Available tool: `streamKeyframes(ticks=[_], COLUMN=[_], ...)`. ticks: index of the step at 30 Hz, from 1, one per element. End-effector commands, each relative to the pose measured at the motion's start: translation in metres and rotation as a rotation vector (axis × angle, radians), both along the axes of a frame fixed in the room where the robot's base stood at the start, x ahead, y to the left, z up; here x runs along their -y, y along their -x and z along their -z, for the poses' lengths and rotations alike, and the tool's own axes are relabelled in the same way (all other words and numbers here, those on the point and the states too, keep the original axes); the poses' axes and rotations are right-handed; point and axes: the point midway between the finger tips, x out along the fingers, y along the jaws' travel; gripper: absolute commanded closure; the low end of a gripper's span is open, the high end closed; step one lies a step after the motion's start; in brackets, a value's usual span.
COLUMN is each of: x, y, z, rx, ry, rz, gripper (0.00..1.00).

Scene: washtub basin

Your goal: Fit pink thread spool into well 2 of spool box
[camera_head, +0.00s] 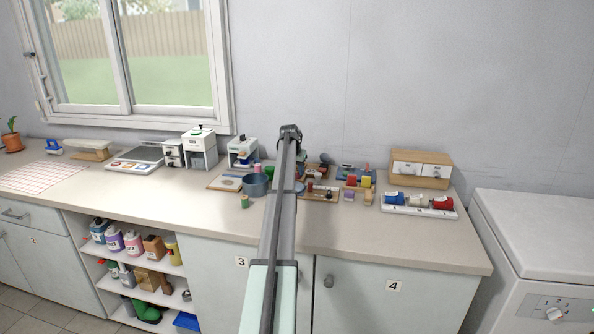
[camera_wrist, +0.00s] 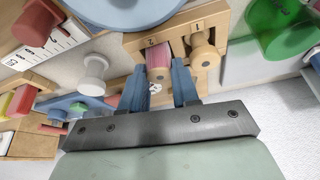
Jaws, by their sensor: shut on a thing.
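The spool box (camera_wrist: 143,41) is a pale wooden box at the top middle of the wrist view, with wells marked 2 and 1. The pink thread spool (camera_wrist: 163,48) is at the well marked 2, its wooden end facing the camera. My gripper (camera_wrist: 158,88) has its two blue fingers on either side of this spool and is shut on it. I cannot tell how deep the spool sits in the well. A plain wooden spool (camera_wrist: 203,57) stands at well 1, just right of the pink one. In the head view my arm hides the fingertips.
A green round object (camera_wrist: 275,30) is right of the box in the wrist view; a white spool-shaped piece (camera_wrist: 93,67) is left. In the head view, a blue pot (camera_head: 256,186) and a green spool (camera_head: 245,201) stand left of my arm. A white rack (camera_head: 418,210) is at right.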

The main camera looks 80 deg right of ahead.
Motion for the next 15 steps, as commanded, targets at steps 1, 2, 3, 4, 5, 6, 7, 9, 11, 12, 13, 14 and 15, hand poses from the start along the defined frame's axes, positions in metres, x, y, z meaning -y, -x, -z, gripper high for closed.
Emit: streamKeyframes(ticks=[1, 2, 3, 4, 5, 6, 7, 9, 11, 12, 13, 14, 15], x=[0.0001, 0.0001, 0.0002, 0.0002, 0.0001, 0.0001, 0.0001, 0.0000, 0.0002, 0.0002, 0.0002, 0.0002, 0.0001], y=[0.0000, 0.0000, -0.0001, -0.0001, -0.0001, -0.0001, -0.0001, -0.0001, -0.0001, -0.0001, -0.0001, -0.0001, -0.0001], z=[-0.0005, -0.0006, -0.0006, -0.0006, -0.0005, 0.0002, 0.0009, 0.0029, 0.0023, 0.0022, 0.0022, 0.0022, 0.0021], rx=[0.000, 0.000, 0.000, 0.000, 0.000, 0.000, 0.000, 0.000, 0.000, 0.000, 0.000, 0.000, 0.000], ry=[0.001, 0.001, 0.000, 0.000, 0.000, 0.000, 0.000, 0.000, 0.000, 0.000, 0.000, 0.000, 0.000], rz=[0.000, 0.000, 0.000, 0.000, 0.000, 0.000, 0.000, 0.000, 0.000, 0.000, 0.000, 0.000, 0.000], gripper=[0.99, 0.99, 0.99, 0.99, 0.99, 0.99, 0.99, 0.99, 0.64, 0.61, 0.59, 0.59, 0.59])
